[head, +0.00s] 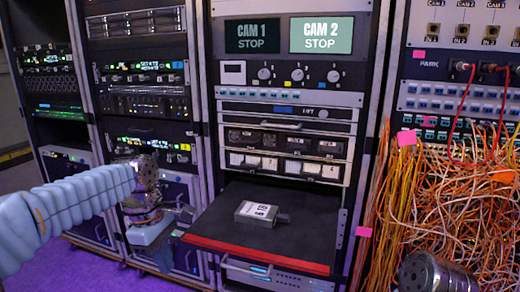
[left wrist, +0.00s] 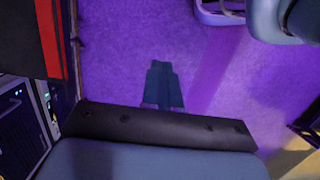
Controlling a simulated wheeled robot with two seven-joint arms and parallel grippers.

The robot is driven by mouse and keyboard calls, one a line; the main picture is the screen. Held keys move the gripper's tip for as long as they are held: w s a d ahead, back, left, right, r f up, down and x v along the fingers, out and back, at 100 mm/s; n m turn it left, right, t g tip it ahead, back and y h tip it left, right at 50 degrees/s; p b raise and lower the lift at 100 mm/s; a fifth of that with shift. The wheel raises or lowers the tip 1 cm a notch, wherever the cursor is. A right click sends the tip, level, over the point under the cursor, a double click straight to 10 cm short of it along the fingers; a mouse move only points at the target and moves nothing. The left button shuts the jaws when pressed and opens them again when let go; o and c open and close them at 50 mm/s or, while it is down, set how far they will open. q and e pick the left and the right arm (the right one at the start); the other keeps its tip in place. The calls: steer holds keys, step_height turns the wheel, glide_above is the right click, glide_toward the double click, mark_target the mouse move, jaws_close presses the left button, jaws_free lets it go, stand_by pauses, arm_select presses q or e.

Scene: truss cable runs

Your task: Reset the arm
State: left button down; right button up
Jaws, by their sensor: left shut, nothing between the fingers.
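My left arm comes in from the left in the head view, and its gripper (head: 164,246) hangs low in front of the middle rack, left of the pull-out shelf. In the left wrist view the gripper's fingers (left wrist: 163,85) are together over the purple floor, with nothing between them. My right gripper does not show in either view.
A black shelf (head: 212,210) with a red front edge (head: 255,255) juts from the middle rack. A small grey box (head: 262,213) with a white label lies on it. Tangled orange cables (head: 450,205) hang at the right. Purple floor (left wrist: 115,50) lies below my left gripper.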

arm_select(q)
steer(key=s+d+f+m+h, duration=0.1)
steer(key=d+f+m, duration=0.25)
steer(key=f, duration=1.05)
steer(key=s+d+f+m, duration=0.1)
steer(key=d+f+m, duration=0.25)
steer(key=f, duration=1.05)
steer(key=s+d+f+m, duration=0.1)
steer(key=s+f+m, duration=0.2)
steer(key=s+f, duration=0.4)
steer(key=s+d+f+m+t+h, duration=0.1)
steer(key=s+d+f+m, duration=0.1)
steer(key=s+f, duration=0.6)
steer(key=shift+m, duration=0.6)
